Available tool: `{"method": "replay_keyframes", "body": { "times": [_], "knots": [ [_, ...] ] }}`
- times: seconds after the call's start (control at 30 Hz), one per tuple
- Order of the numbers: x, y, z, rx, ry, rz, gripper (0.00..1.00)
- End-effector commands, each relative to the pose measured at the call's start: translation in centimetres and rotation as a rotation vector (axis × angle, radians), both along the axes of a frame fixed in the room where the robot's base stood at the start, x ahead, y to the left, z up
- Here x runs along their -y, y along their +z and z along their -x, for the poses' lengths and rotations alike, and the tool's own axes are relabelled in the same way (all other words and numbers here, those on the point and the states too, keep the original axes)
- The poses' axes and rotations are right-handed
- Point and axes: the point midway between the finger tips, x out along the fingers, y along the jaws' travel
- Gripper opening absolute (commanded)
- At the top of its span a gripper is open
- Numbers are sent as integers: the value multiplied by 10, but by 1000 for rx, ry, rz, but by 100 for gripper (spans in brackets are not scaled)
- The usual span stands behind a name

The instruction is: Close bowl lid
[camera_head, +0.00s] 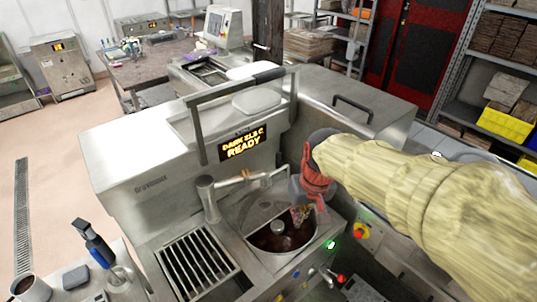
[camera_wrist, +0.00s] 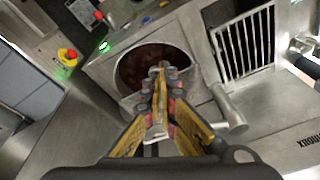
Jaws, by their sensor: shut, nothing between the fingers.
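The round steel bowl (camera_head: 266,250) is set in the machine top, with dark brown contents (camera_head: 275,238) in plain view. In the wrist view, the dark bowl opening (camera_wrist: 137,64) lies just beyond my fingertips. My gripper (camera_head: 301,214) is shut and empty, over the rear right of the bowl. In the wrist view, my gripper (camera_wrist: 161,72) has its fingers together and overlaps the bowl's near edge. A greyish plate behind the bowl (camera_head: 258,208) may be the lid. My gripper and arm hide part of that area, so I cannot tell the lid's exact pose.
A steel spout (camera_head: 207,198) stands left of the bowl, beside a slotted grate (camera_head: 195,262). A raised bar handle (camera_head: 240,88) and a READY display (camera_head: 242,145) are behind. Lit buttons (camera_head: 331,244) and a red emergency knob (camera_head: 361,231) are at the right front.

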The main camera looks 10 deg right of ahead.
Motion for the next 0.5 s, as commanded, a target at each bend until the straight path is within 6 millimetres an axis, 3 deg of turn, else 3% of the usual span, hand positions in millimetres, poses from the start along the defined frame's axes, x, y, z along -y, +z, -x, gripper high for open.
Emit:
{"method": "replay_keyframes", "body": {
  "times": [0.17, 0.5],
  "knots": [
    [-4, 11, -68, -22, 52, -25, 0],
    [-14, 6, -210, 63, 231, -55, 0]
  ]
}}
